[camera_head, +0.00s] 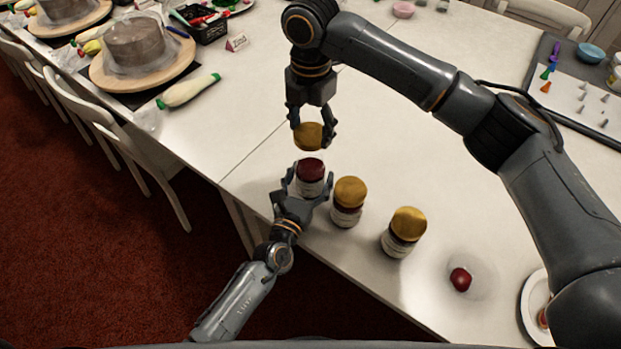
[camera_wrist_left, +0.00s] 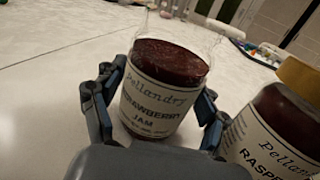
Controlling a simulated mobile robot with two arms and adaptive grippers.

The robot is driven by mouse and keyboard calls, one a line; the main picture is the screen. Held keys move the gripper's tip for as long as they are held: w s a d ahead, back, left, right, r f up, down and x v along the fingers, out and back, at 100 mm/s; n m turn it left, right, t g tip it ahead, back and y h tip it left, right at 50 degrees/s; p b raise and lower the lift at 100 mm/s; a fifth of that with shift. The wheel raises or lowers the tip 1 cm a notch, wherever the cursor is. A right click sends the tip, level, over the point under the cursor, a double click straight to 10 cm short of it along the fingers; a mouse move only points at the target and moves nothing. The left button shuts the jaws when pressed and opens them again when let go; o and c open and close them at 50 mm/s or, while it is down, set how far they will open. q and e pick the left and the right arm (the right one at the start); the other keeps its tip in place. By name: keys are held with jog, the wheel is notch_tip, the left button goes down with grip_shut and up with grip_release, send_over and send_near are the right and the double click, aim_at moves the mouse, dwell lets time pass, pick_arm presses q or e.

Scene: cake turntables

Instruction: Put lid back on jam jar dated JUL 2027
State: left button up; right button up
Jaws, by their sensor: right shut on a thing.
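An open jam jar (camera_head: 311,174) with dark red jam stands at the table's near edge. In the left wrist view its label reads strawberry jam (camera_wrist_left: 158,98); I cannot read a date on it. My left gripper (camera_head: 309,187) has its fingers on both sides of this jar, very close to the glass; whether they press on it is unclear. My right gripper (camera_head: 312,129) is shut on a gold lid (camera_head: 308,137), held above and slightly behind the open jar, apart from it.
A gold-lidded jar (camera_head: 346,214) stands just right of the open jar; its label in the left wrist view starts "RASP" (camera_wrist_left: 270,145). Another gold-lidded jar (camera_head: 398,244) and a dark red round thing (camera_head: 460,279) are further right. A piping bag (camera_head: 189,91) lies left.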

pick_arm(q)
jog(key=c, duration=1.1)
jog(key=shift+c, duration=0.2)
pick_arm(e)
send_over(311, 153)
jog(key=s, duration=0.2)
jog(key=shift+s+f, duration=0.2)
jog(key=shift+f, duration=2.3)
jog(key=shift+f, duration=0.1)
jog(key=shift+f, duration=0.8)
jog(key=shift+f, duration=0.55)
